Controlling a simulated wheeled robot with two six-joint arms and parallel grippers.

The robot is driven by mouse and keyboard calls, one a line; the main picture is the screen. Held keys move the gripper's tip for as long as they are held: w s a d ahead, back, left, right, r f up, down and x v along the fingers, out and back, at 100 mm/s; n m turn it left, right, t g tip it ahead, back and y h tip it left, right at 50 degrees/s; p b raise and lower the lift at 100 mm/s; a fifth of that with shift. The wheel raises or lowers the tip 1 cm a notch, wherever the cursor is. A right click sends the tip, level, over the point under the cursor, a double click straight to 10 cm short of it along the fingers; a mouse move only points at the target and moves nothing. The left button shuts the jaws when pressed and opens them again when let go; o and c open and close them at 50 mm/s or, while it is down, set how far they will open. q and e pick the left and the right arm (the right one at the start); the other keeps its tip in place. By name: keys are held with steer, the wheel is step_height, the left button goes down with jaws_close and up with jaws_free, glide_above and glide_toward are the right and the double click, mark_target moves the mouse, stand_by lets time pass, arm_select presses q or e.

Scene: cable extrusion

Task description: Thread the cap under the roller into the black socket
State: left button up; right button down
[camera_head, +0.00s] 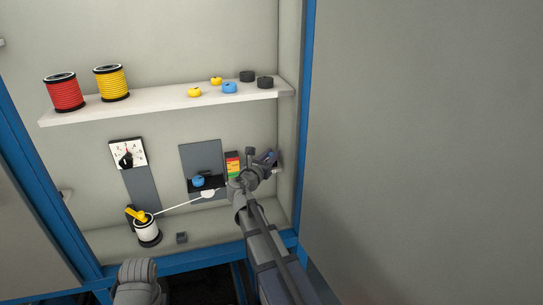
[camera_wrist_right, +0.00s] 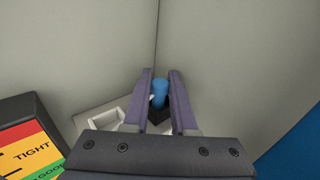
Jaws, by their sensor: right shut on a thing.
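My right gripper (camera_head: 268,157) is at the right end of the recess. In the right wrist view its two fingers (camera_wrist_right: 160,78) are closed around the blue cap (camera_wrist_right: 159,92). The black socket (camera_wrist_right: 157,114) shows just under the cap, partly hidden by the fingers; I cannot tell whether the cap touches it or sits in it.
A red, yellow and green tension gauge (camera_head: 233,166) stands left of my right gripper. The shelf (camera_head: 160,108) above holds a red spool (camera_head: 64,92), a yellow spool (camera_head: 111,83) and several small caps. A dial (camera_head: 127,154) is at left. The recess side wall is close on the right.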

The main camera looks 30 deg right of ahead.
steer(key=shift+f, duration=0.25)
stand_by(0.3)
steer(key=c, duration=0.6)
jaws_free()
steer(key=shift+c, duration=0.2)
steer(key=shift+s, duration=0.1)
steer(key=v, duration=0.7)
steer(key=shift+a, duration=0.4)
steer(key=shift+o, duration=0.3)
steer(key=o, duration=0.6)
